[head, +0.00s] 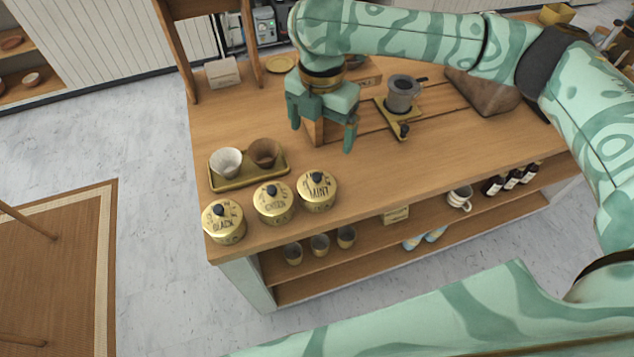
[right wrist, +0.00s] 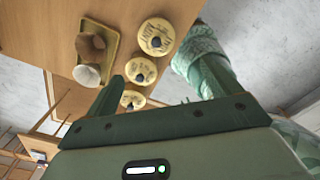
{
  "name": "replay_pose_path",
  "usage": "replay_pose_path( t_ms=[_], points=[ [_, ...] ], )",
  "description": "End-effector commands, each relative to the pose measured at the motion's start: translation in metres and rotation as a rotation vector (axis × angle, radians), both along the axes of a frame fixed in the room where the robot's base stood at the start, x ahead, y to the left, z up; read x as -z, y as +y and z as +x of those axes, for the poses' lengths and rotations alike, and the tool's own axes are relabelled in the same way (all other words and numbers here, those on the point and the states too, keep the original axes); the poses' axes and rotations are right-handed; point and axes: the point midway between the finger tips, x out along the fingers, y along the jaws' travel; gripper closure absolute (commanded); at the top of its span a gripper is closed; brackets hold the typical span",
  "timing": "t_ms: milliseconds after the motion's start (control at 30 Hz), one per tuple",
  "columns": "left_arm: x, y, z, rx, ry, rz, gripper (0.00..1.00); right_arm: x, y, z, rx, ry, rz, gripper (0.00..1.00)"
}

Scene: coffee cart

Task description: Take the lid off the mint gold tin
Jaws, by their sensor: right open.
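The mint gold tin (head: 317,194) stands upright near the counter's front edge, with its lid on and a dark knob on top. It looks like the top tin in the right wrist view (right wrist: 162,28). My right gripper (head: 322,138) is open and empty, behind the mint tin and apart from it in the head view. Its fingers point down toward the counter, and a gap shows between them. My left gripper is not in view.
The green tin (head: 273,207) and black tin (head: 224,228) stand left of the mint tin. A tray (head: 218,184) with a white cup and brown cup lies behind them. A grey canister (head: 402,92) stands farther right. Bare counter lies right of the mint tin.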

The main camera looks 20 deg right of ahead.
Motion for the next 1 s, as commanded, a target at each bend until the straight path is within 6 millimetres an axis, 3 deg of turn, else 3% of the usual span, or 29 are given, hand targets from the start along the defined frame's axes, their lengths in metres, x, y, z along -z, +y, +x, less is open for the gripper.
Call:
replay_pose_path(
  t_ms=[200, 400, 667, 900, 1000],
  points=[
    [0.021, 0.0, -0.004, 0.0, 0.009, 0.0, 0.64, 0.056, 0.0, -0.001, 0.0, 0.009, -0.002, 0.1],
    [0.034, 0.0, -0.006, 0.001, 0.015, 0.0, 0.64, 0.096, 0.0, 0.0, 0.001, 0.006, 0.0, 0.1],
    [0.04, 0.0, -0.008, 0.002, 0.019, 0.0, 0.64, 0.113, 0.002, 0.001, 0.0, 0.003, 0.001, 0.1],
    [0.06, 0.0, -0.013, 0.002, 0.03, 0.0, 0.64, 0.152, 0.006, 0.005, 0.0, 0.006, 0.0, 0.1],
    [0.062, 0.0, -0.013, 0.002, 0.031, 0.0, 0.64, 0.159, 0.006, 0.005, 0.001, 0.003, 0.001, 0.1]
  ],
)
